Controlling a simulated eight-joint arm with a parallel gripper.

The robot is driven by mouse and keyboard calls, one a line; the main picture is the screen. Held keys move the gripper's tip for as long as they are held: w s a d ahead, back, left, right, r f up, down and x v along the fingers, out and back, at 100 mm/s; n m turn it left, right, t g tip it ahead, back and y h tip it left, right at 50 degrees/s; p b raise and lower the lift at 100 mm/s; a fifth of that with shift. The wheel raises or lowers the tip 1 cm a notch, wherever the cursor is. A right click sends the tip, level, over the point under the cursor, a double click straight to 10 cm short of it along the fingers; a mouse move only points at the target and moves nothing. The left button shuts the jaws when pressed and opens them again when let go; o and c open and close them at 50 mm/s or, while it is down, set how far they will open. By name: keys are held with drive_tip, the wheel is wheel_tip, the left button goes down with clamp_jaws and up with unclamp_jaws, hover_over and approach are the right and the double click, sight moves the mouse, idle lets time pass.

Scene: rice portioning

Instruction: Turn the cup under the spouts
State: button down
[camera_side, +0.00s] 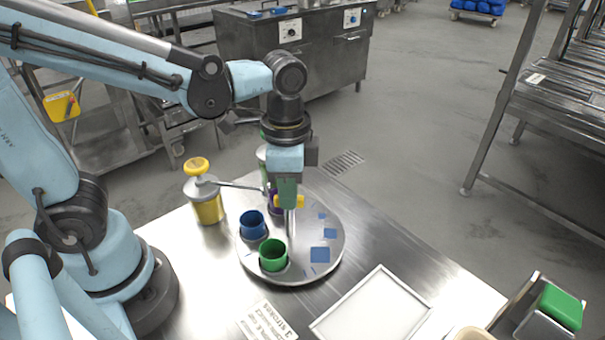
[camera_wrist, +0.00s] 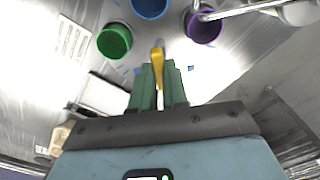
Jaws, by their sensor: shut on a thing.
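A round grey turntable (camera_side: 322,271) stands on the steel table. It carries a green cup (camera_side: 273,256) at the front, a blue cup (camera_side: 252,225) at the left and a purple cup (camera_side: 274,205), partly hidden behind my gripper. My gripper (camera_side: 288,205) points down over the turntable and is shut on a yellow handle (camera_wrist: 157,56) between its green fingers. The wrist view also shows the green cup (camera_wrist: 114,41), the blue cup (camera_wrist: 150,7) and the purple cup (camera_wrist: 203,29). A metal spout (camera_wrist: 240,11) reaches over the purple cup's rim in that view.
A yellow pump dispenser (camera_side: 207,207) with a long spout stands left of the turntable. A second dispenser (camera_side: 262,155) is mostly hidden behind my wrist. A white tray (camera_side: 372,308) and a printed card (camera_side: 268,322) lie in front. A green block (camera_side: 560,305) sits at the right corner.

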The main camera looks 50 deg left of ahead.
drive_tip(key=shift+n, duration=2.4)
drive_tip(key=c, duration=1.1)
unclamp_jaws()
drive_tip(key=shift+c, duration=0.2)
wheel_tip(320, 180, up, 12)
drive_tip(key=w+a+f+n+t, duration=0.1)
drive_tip(key=a+f+n+t, duration=0.2)
drive_tip(key=a+f+t, duration=0.4)
drive_tip(key=shift+a+f+n, duration=0.4)
drive_tip(key=shift+a+f, duration=0.1)
drive_tip(key=shift+f, duration=0.4)
